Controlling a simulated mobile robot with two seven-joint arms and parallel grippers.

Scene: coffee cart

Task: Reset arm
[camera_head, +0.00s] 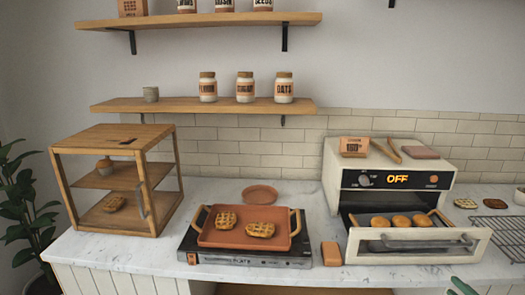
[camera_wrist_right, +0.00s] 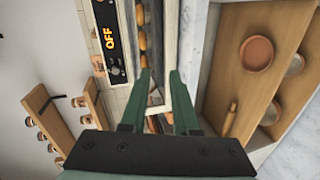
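My right gripper (camera_head: 463,287) shows only as a small green part at the bottom right edge of the head view, in front of the counter and below the oven drawer. In the right wrist view, my right gripper (camera_wrist_right: 161,74) has its two green fingers apart with nothing between them. It touches nothing that I can see. My left gripper is in neither view.
A white oven (camera_head: 338,166) reading OFF has its drawer (camera_head: 415,257) pulled out, with several round baked goods inside. A terracotta tray (camera_head: 222,240) with two waffles sits on a hot plate (camera_head: 250,261). A wooden cabinet (camera_head: 150,134) stands left. A wire rack (camera_head: 508,235) lies right.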

